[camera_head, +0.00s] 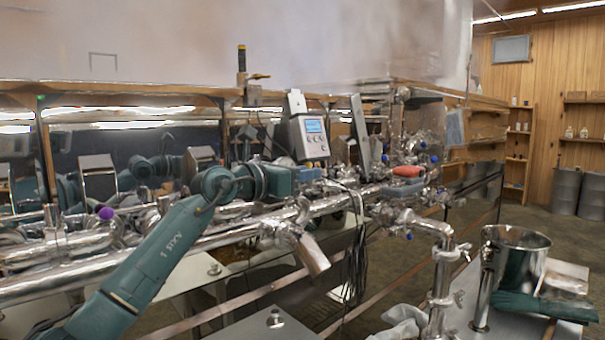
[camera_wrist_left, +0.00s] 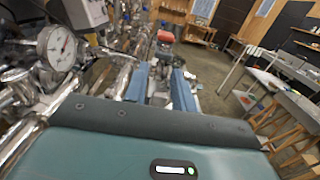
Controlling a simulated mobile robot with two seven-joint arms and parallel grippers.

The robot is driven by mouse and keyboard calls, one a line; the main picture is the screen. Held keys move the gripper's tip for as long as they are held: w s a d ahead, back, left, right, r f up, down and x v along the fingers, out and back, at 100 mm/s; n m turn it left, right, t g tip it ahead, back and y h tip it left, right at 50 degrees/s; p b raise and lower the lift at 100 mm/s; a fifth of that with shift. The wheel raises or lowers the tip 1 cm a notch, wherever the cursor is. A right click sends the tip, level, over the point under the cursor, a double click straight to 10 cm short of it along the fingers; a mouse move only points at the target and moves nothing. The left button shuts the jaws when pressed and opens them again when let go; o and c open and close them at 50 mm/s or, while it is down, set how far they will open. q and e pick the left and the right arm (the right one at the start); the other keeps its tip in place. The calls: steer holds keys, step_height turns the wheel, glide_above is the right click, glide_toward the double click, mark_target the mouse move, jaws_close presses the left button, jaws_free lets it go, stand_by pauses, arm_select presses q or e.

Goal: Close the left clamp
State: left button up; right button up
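My left gripper (camera_head: 322,176) reaches in over the steel piping, pointing right along it. In the left wrist view its two blue fingers (camera_wrist_left: 161,88) are apart. Shiny metal fittings (camera_wrist_left: 159,72) show in the gap between them, and I see nothing gripped. Several clamps and fittings sit along the pipes (camera_head: 340,200), but I cannot tell which is the left clamp or whether it is open. A red handle (camera_head: 407,171) lies beyond the gripper on the pipework; a red part (camera_wrist_left: 165,38) also shows ahead in the wrist view. My right gripper is not in view.
A grey control box (camera_head: 308,136) with a blue display stands behind the gripper. A round gauge (camera_wrist_left: 60,47) is close on the left in the wrist view. Black cables (camera_head: 356,250) hang below the pipes. A steel pot (camera_head: 515,262) stands at right; open floor lies beyond.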

arm_select(q)
jaws_close()
stand_by(0.3)
